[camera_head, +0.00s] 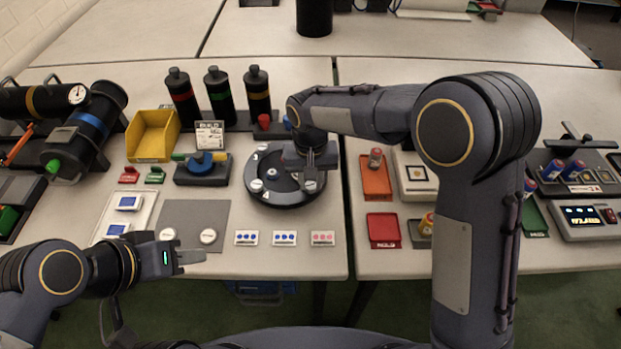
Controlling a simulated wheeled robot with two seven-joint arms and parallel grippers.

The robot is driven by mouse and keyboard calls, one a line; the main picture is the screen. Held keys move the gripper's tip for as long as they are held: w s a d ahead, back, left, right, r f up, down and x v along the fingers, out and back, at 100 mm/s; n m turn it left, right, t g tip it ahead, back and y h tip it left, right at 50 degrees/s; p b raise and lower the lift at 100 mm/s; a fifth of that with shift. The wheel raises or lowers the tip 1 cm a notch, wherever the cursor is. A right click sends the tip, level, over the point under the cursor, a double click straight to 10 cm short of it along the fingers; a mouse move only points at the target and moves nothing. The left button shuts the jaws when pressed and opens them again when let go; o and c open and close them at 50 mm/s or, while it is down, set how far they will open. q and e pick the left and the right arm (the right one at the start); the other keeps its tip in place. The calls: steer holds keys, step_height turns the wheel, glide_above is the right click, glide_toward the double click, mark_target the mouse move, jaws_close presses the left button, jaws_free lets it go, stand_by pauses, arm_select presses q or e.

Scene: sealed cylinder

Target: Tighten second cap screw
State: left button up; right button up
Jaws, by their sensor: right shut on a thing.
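The round black fixture (286,199) stands near the middle of the table. Pale cap screws sit on its rim, one at the front left (257,185) and one at the back left (262,149). My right gripper (312,183) points down at the right side of the rim. It is shut on a pale cap screw (311,187), which its fingers partly hide. My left gripper (200,257) is near the table's front edge, away from the fixture; its finger gap is not clear.
A grey mat (190,213) with two white discs lies left of the fixture. Dotted cards (284,238) lie in front. A blue-handled device (203,168), yellow bin (153,136) and black bottles (219,97) stand left and behind. Orange (376,186) and red (383,230) trays are right.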

mark_target(311, 185)
steer(key=shift+w+r+m, duration=0.1)
steer(key=shift+r+m, duration=0.05)
steer(key=shift+m, duration=0.65)
steer(key=shift+w+r+m, duration=0.1)
steer(key=shift+m, duration=0.7)
steer(key=o, duration=1)
steer(key=shift+s+f, duration=0.15)
step_height(311, 185, up, 8)
steer(key=shift+f, duration=0.1)
